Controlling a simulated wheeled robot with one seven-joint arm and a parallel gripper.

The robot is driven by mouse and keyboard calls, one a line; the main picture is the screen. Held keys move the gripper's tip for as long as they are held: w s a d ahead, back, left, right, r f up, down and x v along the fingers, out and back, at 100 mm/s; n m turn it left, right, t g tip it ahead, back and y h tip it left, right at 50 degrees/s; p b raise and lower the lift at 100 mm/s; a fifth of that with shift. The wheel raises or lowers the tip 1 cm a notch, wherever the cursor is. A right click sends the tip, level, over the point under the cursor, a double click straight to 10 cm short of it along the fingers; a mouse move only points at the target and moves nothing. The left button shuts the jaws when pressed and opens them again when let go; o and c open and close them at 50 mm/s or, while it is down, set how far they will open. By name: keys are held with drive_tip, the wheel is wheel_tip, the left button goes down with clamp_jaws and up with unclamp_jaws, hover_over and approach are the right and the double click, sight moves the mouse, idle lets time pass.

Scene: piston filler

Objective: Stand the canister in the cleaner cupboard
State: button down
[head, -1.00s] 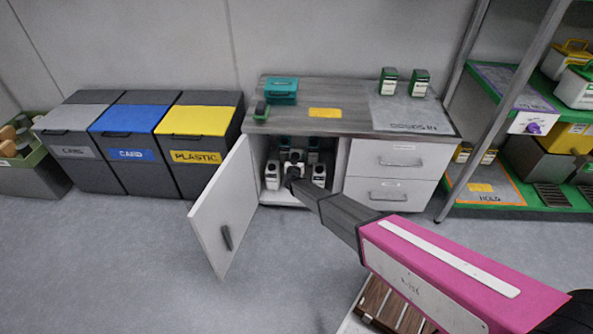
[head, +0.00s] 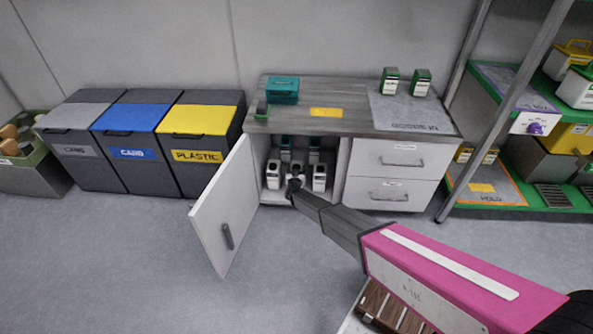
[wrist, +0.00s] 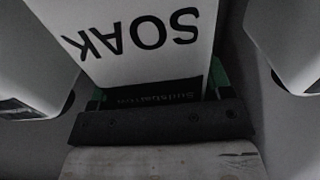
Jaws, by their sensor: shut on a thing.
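The cleaner cupboard (head: 263,203) is the open left bay of the low bench unit. Its white door (head: 222,208) swings out to the left. My gripper (head: 293,186) reaches into the bay and is shut on a white canister (head: 296,169), partly hidden by my wrist in the head view. In the wrist view, the white canister (wrist: 140,40) fills the top middle, with the word SOAK upside down and a dark band below. A dark bar of my gripper (wrist: 165,122) crosses in front of it. Whether the canister's base touches the cupboard floor is hidden.
White canisters stand close to the left (head: 273,174) and right (head: 319,177) of the held one. Teal-marked containers (head: 285,148) stand behind. Drawers (head: 398,173) are right of the bay. Three bins (head: 195,140) stand left. The floor before the door is clear.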

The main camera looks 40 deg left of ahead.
drive_tip(key=shift+c, duration=0.2)
unclamp_jaws()
drive_tip(key=shift+f, duration=0.1)
drive_tip(key=shift+s+d, duration=0.1)
drive_tip(key=v, duration=1.1)
drive_tip(key=shift+s+d, duration=0.25)
drive_tip(key=shift+s, duration=0.1)
